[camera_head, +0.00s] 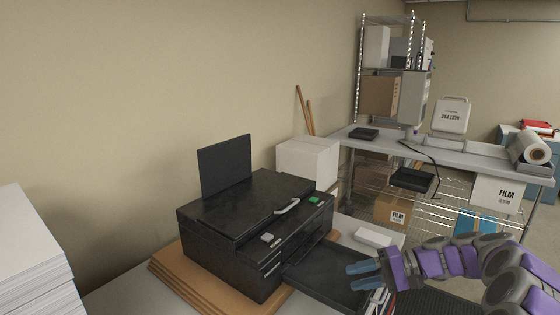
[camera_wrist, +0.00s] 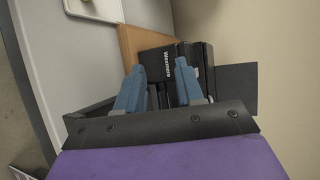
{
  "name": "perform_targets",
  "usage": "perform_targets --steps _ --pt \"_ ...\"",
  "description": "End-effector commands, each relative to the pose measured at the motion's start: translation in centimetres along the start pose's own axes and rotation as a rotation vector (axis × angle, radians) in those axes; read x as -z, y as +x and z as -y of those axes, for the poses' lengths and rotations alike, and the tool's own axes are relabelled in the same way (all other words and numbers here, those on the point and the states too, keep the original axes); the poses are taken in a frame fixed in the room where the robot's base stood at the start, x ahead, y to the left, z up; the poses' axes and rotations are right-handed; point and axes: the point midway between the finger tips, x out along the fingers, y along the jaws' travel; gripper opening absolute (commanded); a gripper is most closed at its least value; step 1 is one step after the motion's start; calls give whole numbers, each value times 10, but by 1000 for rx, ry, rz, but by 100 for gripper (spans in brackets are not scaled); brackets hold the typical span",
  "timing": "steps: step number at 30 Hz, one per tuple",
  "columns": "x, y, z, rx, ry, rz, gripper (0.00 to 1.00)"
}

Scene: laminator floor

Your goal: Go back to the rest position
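My gripper (camera_head: 366,274) is at the lower right of the head view, at the end of my purple and grey arm. Its blue fingers point left, over or beside the output tray (camera_head: 322,272) of a black laminator-like machine (camera_head: 250,225). In the wrist view my gripper (camera_wrist: 158,85) shows two blue fingers set apart with nothing visible between them. The black machine (camera_wrist: 203,62) lies beyond the fingertips there, turned sideways. I cannot tell from these frames how far the fingers are from the tray.
The machine stands on a brown board (camera_head: 172,276) on a grey table. A paper stack (camera_head: 35,250) is at the left. A white box (camera_head: 308,160) stands behind the machine, and a small white box (camera_head: 373,237) lies near my arm. A workbench (camera_head: 455,155) stands at the back right.

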Motion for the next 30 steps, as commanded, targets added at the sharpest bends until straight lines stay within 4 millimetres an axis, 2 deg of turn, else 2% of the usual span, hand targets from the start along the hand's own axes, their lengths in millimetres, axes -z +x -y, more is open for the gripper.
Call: perform_targets --steps 1,7,11,15,23,30 --pt "-17 14 12 -34 -10 31 37" --pt "-80 56 32 -194 -22 126 37" --pt "-124 76 35 -312 -35 172 37" --pt "-170 90 29 -447 -51 204 37" --pt "-250 94 1 -708 -90 221 37" --pt "-312 76 -38 -946 -123 190 37"
